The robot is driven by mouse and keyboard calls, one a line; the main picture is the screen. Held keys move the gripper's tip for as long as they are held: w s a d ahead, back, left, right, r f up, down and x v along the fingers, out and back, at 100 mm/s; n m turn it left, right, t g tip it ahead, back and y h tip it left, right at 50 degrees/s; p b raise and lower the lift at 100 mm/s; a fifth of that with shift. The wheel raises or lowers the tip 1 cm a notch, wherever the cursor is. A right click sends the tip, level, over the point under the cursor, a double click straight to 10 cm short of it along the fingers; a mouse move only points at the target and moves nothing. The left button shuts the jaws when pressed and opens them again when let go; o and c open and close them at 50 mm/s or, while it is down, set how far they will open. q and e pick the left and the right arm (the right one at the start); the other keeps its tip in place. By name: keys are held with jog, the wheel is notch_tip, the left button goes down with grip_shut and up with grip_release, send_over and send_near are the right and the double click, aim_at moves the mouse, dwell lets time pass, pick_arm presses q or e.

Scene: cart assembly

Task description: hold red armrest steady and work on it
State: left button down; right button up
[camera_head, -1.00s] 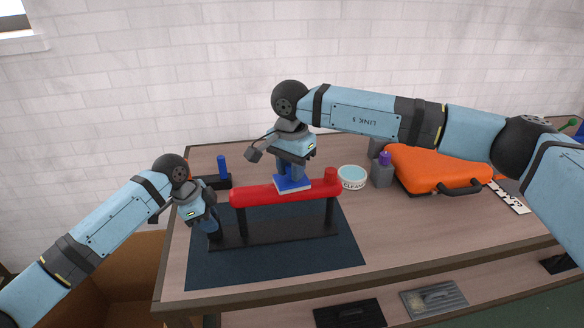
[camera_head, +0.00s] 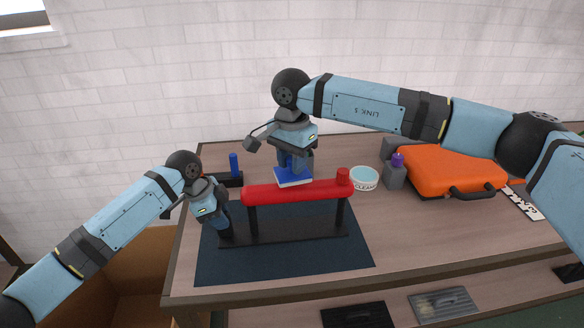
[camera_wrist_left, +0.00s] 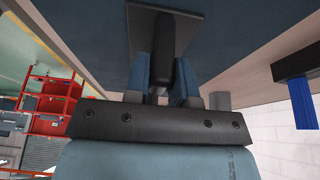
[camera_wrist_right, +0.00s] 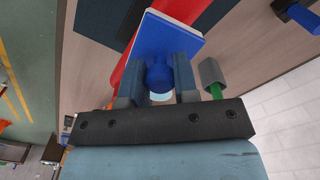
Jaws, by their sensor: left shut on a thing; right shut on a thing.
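The red armrest (camera_head: 300,193) lies level on a black stand (camera_head: 290,231) over a dark mat. My left gripper (camera_head: 225,230) is shut on a dark upright grip at the stand's left end. My right gripper (camera_head: 293,168) is shut on the knob of a blue block (camera_head: 293,180) with a white underside. Contact underneath is hidden. In the right wrist view the blue knob (camera_wrist_right: 158,78) is between the fingers.
A white tub (camera_head: 364,180) marked CLEAN stands right of the armrest, beside a grey holder (camera_head: 394,175) with a purple top. An orange case (camera_head: 450,172) lies farther right. A blue-handled tool (camera_head: 233,164) stands behind left. The mat (camera_head: 300,266) in front is clear.

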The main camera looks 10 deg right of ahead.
pick_arm(q)
jog(key=shift+r, duration=0.1)
dwell(0.3)
jog(key=c, duration=0.9)
grip_release()
